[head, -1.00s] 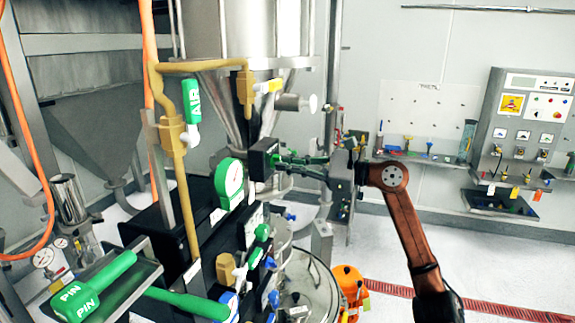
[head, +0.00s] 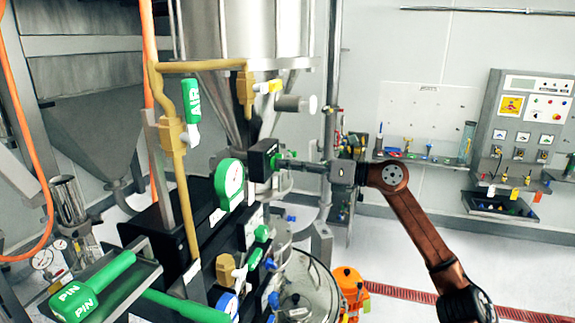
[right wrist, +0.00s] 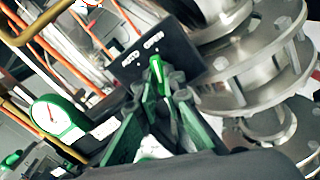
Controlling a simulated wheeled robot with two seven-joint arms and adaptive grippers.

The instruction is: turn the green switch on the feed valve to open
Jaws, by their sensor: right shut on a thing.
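The feed valve's black switch box (head: 261,158) stands beside the steel hopper in the head view. Its black face (right wrist: 158,48) with white AUTO and OPEN lettering fills the upper middle of the right wrist view. The green switch (right wrist: 158,72) stands out from that face, near the lettering; its exact setting cannot be told. My right gripper (right wrist: 163,92) is at the face, its fingers closed around the switch. In the head view, my right gripper (head: 280,164) reaches the box from the right and partly hides the switch. My left gripper is not in view.
A green-rimmed gauge (head: 231,184) sits just left of and below the box. A tan pipe (head: 181,190) and green AIR handle (head: 192,97) stand further left. Green PIN handles (head: 95,290) lie at lower left. Steel flanges (right wrist: 250,75) are close right of my gripper.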

